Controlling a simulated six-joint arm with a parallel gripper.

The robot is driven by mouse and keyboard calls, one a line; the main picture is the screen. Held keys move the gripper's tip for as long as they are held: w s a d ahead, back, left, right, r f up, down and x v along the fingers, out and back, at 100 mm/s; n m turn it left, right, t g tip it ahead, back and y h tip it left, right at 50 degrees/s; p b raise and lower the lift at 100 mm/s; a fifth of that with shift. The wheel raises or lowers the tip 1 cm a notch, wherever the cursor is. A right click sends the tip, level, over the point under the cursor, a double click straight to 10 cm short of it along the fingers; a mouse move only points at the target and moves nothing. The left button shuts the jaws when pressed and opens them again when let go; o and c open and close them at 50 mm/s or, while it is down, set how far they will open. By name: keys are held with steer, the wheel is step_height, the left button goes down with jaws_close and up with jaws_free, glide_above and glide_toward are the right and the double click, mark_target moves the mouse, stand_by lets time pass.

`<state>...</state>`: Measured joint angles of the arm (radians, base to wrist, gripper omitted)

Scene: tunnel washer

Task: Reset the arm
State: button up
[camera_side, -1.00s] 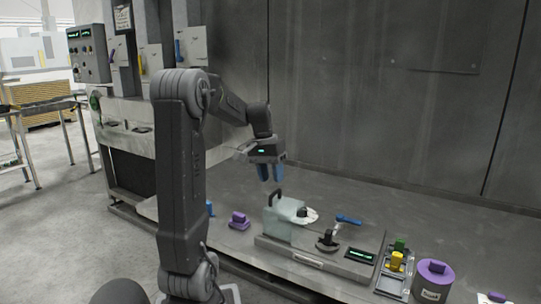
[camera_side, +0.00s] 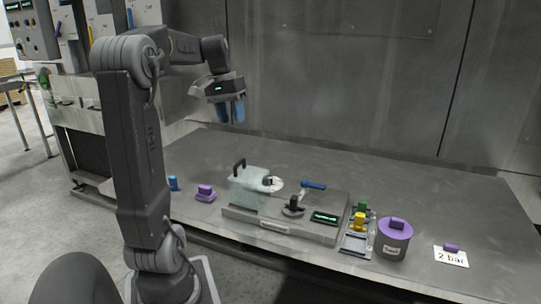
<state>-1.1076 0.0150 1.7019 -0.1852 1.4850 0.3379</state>
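My gripper (camera_side: 231,111) hangs in the air with its blue fingers pointing down, above and a little left of the clear box on the bench. The two fingers stand slightly apart and nothing shows between them. My arm rises at the left and reaches over the bench from there.
A clear box (camera_side: 247,188) with a dark handle stands on a grey base unit (camera_side: 255,217), with a blue-handled lever (camera_side: 313,185). The bench's back right is clear.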

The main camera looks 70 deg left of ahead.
steer(key=w+d+f+m+t+y, duration=0.1)
steer(key=w+d+m, duration=0.1)
steer(key=d, duration=0.7)
steer(key=w+d+f+m+y, duration=0.1)
steer(key=w+d+m, duration=0.1)
steer(key=d, duration=0.7)
steer(key=s+d+f+m+t, duration=0.1)
steer(key=s+d+f+m, duration=0.1)
steer(key=d, duration=0.5)
steer(key=s+d+f+m+t, duration=0.2)
steer(key=s+d+f+m, duration=0.1)
steer(key=d, duration=0.4)
steer(key=shift+s, duration=0.6)
